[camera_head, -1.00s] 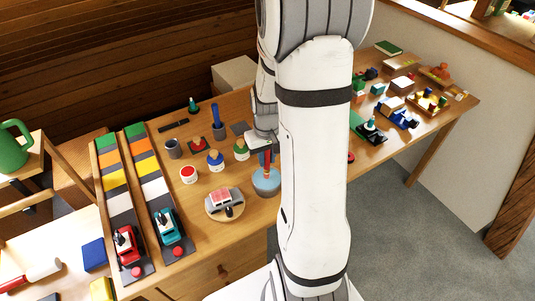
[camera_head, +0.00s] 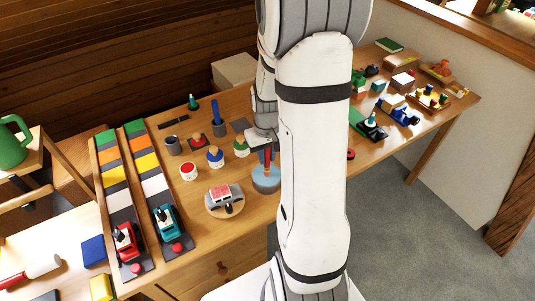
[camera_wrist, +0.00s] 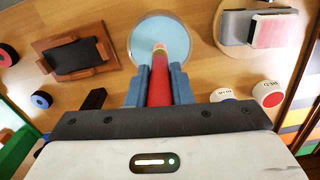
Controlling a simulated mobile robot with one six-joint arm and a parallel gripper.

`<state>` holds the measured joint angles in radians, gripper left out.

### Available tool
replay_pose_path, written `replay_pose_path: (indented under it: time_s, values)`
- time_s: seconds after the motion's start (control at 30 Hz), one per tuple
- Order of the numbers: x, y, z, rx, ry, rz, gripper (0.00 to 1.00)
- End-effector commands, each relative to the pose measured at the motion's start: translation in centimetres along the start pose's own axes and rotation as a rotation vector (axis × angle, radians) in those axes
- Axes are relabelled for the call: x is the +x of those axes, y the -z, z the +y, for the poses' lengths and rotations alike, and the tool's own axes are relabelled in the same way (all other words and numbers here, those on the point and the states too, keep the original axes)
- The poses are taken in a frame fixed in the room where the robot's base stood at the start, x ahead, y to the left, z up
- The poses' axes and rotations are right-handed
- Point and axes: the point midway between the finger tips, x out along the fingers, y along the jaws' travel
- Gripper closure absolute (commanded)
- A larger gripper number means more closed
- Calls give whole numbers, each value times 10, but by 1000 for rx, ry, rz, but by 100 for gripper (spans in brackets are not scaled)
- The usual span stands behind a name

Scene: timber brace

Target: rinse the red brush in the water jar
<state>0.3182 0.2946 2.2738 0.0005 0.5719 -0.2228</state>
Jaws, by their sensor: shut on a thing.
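My gripper (camera_wrist: 160,88) is shut on the red brush (camera_wrist: 160,85), whose handle runs between the two blue-grey fingers in the wrist view. The brush's far end reaches over the round water jar (camera_wrist: 172,30), with pale blue water inside its rim. In the head view the red brush (camera_head: 267,160) hangs upright from the gripper (camera_head: 264,139) with its lower end at the blue water jar (camera_head: 266,185). Whether the bristles are under the water is hard to tell. My arm hides the jar's right side in the head view.
Left of the jar are a round board with a grey and pink block (camera_head: 224,197) and several paint pots, one with a red label (camera_head: 188,172). A dark cup (camera_head: 173,146) and a blue brush in a holder (camera_head: 218,122) stand behind. Colour-striped tracks with toy vehicles lie further left.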

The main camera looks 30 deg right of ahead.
Motion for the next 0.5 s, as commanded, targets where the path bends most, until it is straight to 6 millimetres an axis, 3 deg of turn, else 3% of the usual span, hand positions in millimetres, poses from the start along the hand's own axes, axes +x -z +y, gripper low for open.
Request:
replay_pose_path:
  time_s: [0.5]
  values:
    - [7, 0, 0, 1, 0, 0, 100]
